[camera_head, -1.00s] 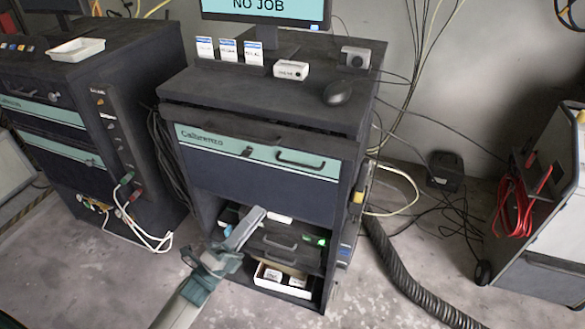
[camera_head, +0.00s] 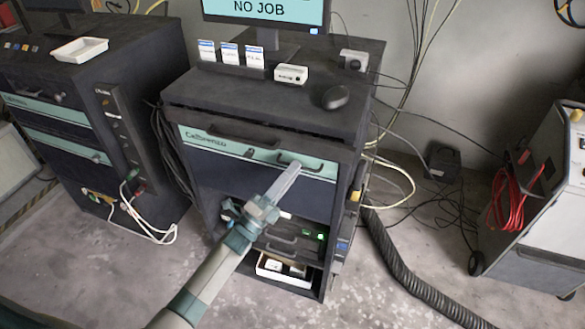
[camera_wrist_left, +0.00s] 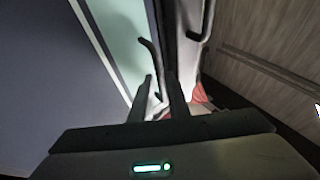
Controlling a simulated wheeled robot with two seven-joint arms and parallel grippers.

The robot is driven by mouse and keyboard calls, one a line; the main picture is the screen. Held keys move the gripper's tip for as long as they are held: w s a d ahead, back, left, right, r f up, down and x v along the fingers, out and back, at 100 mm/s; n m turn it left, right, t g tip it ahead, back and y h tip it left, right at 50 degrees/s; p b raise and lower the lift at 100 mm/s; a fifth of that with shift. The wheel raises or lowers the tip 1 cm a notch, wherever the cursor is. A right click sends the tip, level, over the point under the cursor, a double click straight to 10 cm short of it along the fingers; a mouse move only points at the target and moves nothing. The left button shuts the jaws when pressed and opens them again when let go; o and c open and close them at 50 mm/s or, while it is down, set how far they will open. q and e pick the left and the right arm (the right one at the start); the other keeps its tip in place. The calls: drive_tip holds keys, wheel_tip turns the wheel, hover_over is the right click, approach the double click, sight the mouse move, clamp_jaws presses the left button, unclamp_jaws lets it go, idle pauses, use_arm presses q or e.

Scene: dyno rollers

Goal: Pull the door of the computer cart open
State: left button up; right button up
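The computer cart (camera_head: 180,100) stands in the middle of the head view. Its dark door (camera_head: 215,172) has a teal band along the top and looks closed. A dark bar handle (camera_head: 312,165) sits at the right of that band. My left gripper (camera_head: 294,168) reaches up to the handle and overlaps its left part in the head view. In the left wrist view the two fingers (camera_wrist_left: 160,82) are apart, and the handle (camera_wrist_left: 152,58) runs down between their tips. I cannot tell whether they touch it. My right gripper is not in view.
A drawer handle (camera_head: 243,136) sits just above the door; a similar handle (camera_wrist_left: 207,22) shows in the wrist view. An open shelf below holds a white box (camera_head: 270,270). A second cart (camera_head: 60,90) stands left. A black hose (camera_head: 400,270) lies right. The floor in front is clear.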

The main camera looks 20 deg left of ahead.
use_arm(q)
drive_tip(key=shift+w+d+r, duration=0.1)
clamp_jaws()
idle(1.5)
